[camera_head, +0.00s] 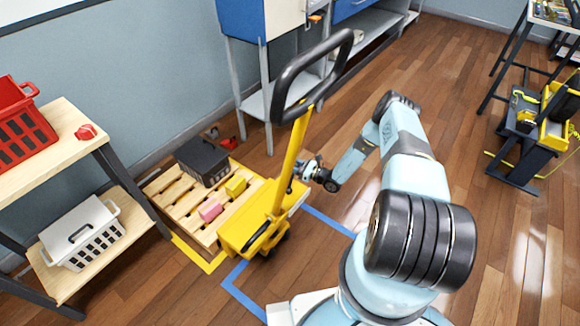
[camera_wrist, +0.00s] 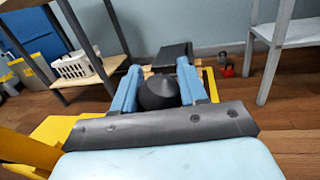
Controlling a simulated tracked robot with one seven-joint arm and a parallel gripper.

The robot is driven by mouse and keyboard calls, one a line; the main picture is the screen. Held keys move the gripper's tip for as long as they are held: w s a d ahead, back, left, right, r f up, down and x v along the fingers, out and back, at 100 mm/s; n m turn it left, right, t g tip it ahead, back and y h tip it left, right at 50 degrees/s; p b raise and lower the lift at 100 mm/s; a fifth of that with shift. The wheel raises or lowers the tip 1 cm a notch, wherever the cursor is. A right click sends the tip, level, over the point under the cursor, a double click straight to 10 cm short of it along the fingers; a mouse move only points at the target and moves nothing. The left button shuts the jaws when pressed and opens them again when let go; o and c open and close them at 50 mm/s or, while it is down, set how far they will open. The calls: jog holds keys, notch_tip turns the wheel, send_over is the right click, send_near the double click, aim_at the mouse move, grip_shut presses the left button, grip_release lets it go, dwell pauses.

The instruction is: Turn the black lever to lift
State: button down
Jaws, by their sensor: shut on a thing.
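A yellow pallet jack (camera_head: 250,225) stands upright on the floor, its tall handle topped by a black loop grip (camera_head: 285,85). My gripper (camera_head: 303,168) reaches the right side of the yellow handle column from my arm. In the wrist view, my two light blue fingers (camera_wrist: 160,85) close around a dark rounded knob (camera_wrist: 158,95), which appears to be the end of the black lever. My gripper is shut on it. The lever's shaft is mostly hidden by the gripper and the column.
A wooden pallet (camera_head: 170,195) by the wall holds a black box (camera_head: 203,160), a pink block (camera_head: 210,209) and a yellow block (camera_head: 235,186). A shelf with a red crate (camera_head: 22,125) and a white basket (camera_head: 82,236) stands left.

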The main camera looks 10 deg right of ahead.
jog(key=shift+w+d+f, duration=0.15)
jog(key=shift+d+f, duration=0.1)
dwell(0.3)
jog(key=c, duration=0.6)
grip_release()
jog(key=shift+c, duration=0.2)
jog(key=v, duration=1.3)
jog(key=shift+s+d, duration=0.2)
jog(key=shift+d, duration=0.05)
